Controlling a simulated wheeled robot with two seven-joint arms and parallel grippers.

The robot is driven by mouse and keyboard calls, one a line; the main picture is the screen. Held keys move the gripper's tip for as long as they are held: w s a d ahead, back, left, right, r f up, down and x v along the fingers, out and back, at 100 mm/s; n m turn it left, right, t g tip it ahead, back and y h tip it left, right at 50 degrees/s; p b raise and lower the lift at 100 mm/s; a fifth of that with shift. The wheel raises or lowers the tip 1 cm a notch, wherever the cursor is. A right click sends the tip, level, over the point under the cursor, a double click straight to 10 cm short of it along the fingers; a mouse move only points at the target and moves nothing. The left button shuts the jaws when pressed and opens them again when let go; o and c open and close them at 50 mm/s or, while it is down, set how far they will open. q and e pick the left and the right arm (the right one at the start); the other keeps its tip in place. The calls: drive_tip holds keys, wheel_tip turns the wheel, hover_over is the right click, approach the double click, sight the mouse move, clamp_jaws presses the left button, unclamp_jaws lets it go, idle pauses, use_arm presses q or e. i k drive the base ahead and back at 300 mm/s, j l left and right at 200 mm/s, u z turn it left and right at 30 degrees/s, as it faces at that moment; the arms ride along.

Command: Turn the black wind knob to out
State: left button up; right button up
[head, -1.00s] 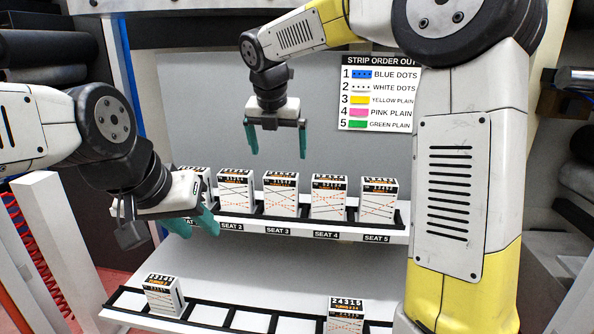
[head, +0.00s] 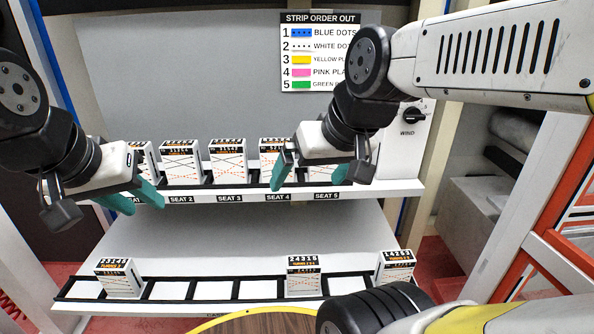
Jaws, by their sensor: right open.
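The black wind knob (head: 411,114) sits on a white panel (head: 392,150) at the right, above the label WIND. Its pointer setting is too small to read. My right gripper (head: 318,172) is left of the knob, in front of the seat rack, with its teal fingers apart and empty. My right wrist partly covers the panel's left side. My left gripper (head: 138,196) is at the far left by the rack's left end, away from the knob. Its teal fingers are seen side-on, so their gap is unclear.
The upper seat rack (head: 385,189) holds several white patterned boxes. A lower rack (head: 215,290) has boxes with empty slots between. A strip order sign (head: 318,18) hangs behind. A round wooden top (head: 260,322) is at the bottom. An orange frame (head: 555,200) stands at right.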

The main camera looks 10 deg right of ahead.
sight(412, 114)
drive_tip(key=z, duration=1.3)
